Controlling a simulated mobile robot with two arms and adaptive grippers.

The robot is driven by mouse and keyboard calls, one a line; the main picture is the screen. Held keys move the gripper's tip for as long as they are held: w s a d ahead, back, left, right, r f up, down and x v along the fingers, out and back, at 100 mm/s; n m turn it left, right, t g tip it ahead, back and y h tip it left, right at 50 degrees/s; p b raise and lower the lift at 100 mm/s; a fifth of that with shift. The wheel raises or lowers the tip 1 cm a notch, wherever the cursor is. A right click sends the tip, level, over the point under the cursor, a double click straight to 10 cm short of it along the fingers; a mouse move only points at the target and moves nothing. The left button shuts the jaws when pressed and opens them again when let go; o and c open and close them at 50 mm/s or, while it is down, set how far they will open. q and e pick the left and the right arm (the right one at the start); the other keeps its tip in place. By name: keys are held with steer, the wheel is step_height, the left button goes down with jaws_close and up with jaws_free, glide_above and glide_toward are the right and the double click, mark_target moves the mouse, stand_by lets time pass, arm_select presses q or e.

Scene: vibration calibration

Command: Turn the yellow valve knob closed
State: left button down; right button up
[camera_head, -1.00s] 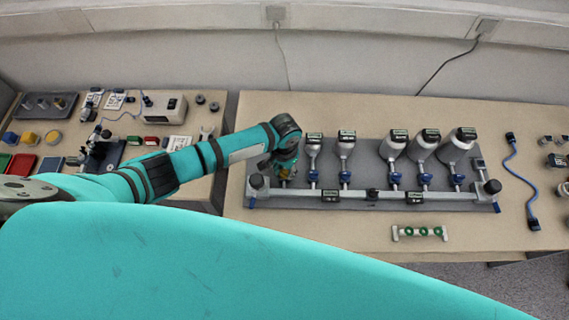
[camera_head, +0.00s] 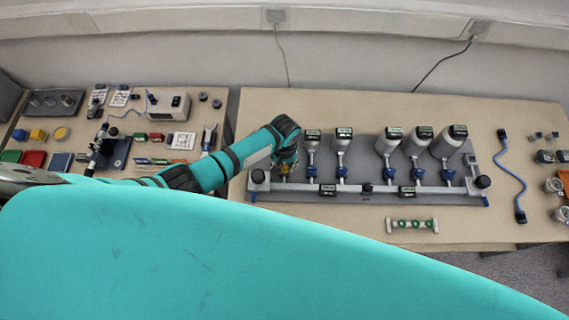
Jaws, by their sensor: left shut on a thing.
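The manifold rig (camera_head: 375,192) is a grey rail on a grey base plate, with several valves and white bottles with dark labelled tops. My left gripper (camera_head: 283,172) points down at the left end of the rail, beside the leftmost bottle. It is shut on the yellow valve knob, which is almost fully covered by the gripper and wrist. How far the knob is turned cannot be seen. The other valves along the rail have blue knobs, such as the blue knob (camera_head: 341,172) under the second bottle. My right gripper is not in view.
A small holder with green rings (camera_head: 412,224) lies in front of the rig. A blue cable (camera_head: 513,178) lies to the right, near several small jars. The left table (camera_head: 75,115) holds trays, coloured blocks and a white device. My own teal arm covers the foreground.

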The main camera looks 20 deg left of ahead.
mark_target(284, 167)
arm_select(q)
steer(key=shift+w+r, duration=0.1)
steer(key=shift+w, duration=0.05)
steer(key=c, duration=1)
jaws_free()
step_height(284, 167, up, 12)
